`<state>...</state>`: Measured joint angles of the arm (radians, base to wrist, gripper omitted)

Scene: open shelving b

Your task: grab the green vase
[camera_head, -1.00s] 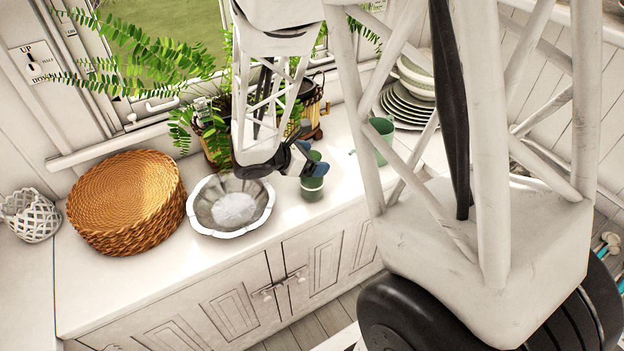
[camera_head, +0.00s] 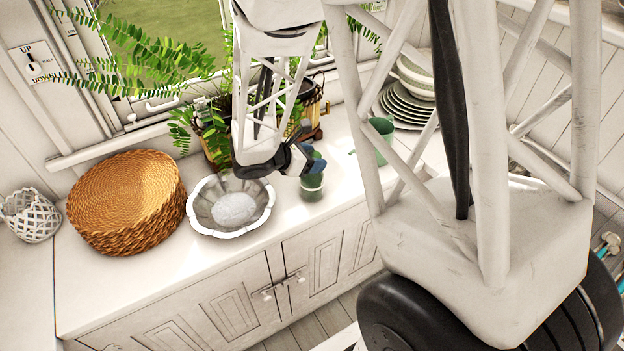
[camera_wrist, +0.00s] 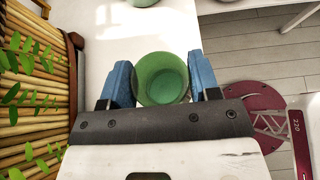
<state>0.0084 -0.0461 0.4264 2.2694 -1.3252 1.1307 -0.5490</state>
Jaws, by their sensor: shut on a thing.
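The green vase (camera_head: 312,187) stands upright on the white counter (camera_head: 345,185), near its front edge in the head view. My gripper (camera_head: 312,164) is at the vase's upper part. In the wrist view, my gripper (camera_wrist: 162,84) has its blue fingers on either side of the round green vase (camera_wrist: 162,72), shut on it. I look down into the vase's open mouth there. The gripper's body hides the vase's near side in the wrist view.
A silver scalloped bowl (camera_head: 230,207) stands left of the vase, close to my wrist. A woven basket stack (camera_head: 125,200) is farther left. A potted fern (camera_head: 215,135) is behind. A second green vessel (camera_head: 382,127) and stacked plates (camera_head: 405,108) stand to the right.

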